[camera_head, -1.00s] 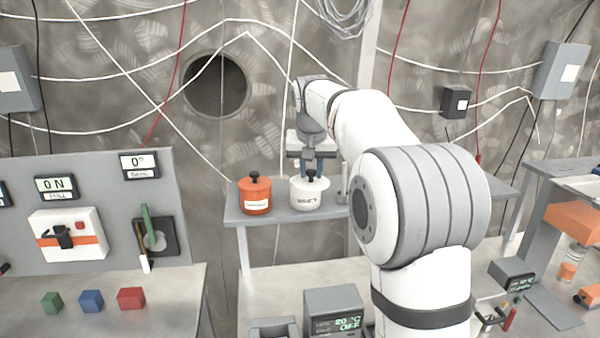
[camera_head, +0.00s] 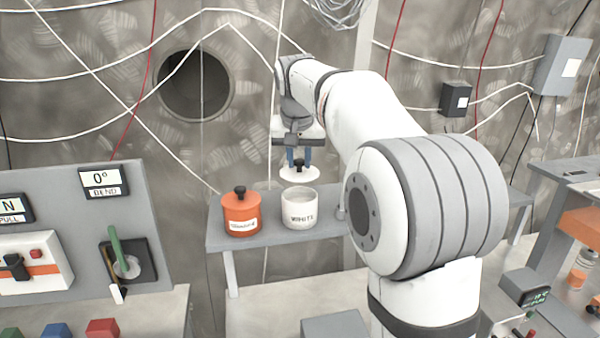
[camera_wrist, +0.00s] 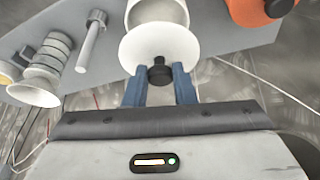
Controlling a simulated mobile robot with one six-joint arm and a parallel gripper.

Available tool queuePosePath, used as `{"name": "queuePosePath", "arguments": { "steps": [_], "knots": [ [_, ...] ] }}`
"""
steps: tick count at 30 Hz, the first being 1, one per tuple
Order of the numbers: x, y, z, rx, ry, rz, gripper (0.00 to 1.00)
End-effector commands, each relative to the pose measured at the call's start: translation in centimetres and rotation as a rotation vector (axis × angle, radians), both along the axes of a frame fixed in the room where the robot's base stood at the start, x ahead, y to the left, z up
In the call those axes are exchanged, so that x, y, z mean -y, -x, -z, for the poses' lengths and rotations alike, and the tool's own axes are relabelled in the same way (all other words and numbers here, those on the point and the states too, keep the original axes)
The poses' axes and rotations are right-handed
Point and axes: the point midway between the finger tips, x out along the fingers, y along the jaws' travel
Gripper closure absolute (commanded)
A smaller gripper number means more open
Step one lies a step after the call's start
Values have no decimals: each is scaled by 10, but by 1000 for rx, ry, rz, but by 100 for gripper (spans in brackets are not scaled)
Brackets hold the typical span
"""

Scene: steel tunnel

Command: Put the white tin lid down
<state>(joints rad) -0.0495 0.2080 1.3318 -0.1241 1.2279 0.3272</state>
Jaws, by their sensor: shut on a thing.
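The white tin lid (camera_head: 300,174) is a white disc with a black knob. My gripper (camera_head: 299,163) is shut on the knob and holds the lid above the open white tin (camera_head: 302,210), apart from it. In the wrist view the blue fingers of my gripper (camera_wrist: 160,84) close on the knob, and the lid (camera_wrist: 158,46) hides part of the tin (camera_wrist: 160,12). The tin stands upright on the grey shelf (camera_head: 262,238), with its open top showing.
An orange tin (camera_head: 241,214) with its lid on stands left of the white tin; it also shows in the wrist view (camera_wrist: 258,10). A metal bolt-like piece (camera_wrist: 91,40) and a stack of discs (camera_wrist: 45,65) are on the shelf. A control panel (camera_head: 75,225) stands at the left.

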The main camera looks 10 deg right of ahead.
Motion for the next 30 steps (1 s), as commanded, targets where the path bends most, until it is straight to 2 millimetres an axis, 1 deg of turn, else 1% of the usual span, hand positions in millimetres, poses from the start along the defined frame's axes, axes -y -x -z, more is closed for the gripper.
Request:
{"name": "queuePosePath", "arguments": {
  "steps": [1, 3, 7, 15, 27, 30],
  "knots": [
    [0, 1, 8, -3, 0, 0, 98],
    [0, 1, 19, -3, 0, 0, 98],
    [1, 1, 32, -2, 0, 0, 98],
    [1, 0, 34, 0, 0, 1, 98],
    [1, 0, 46, 0, 0, 2, 98],
    [2, 0, 45, 0, 0, 2, 98]
  ]
}}
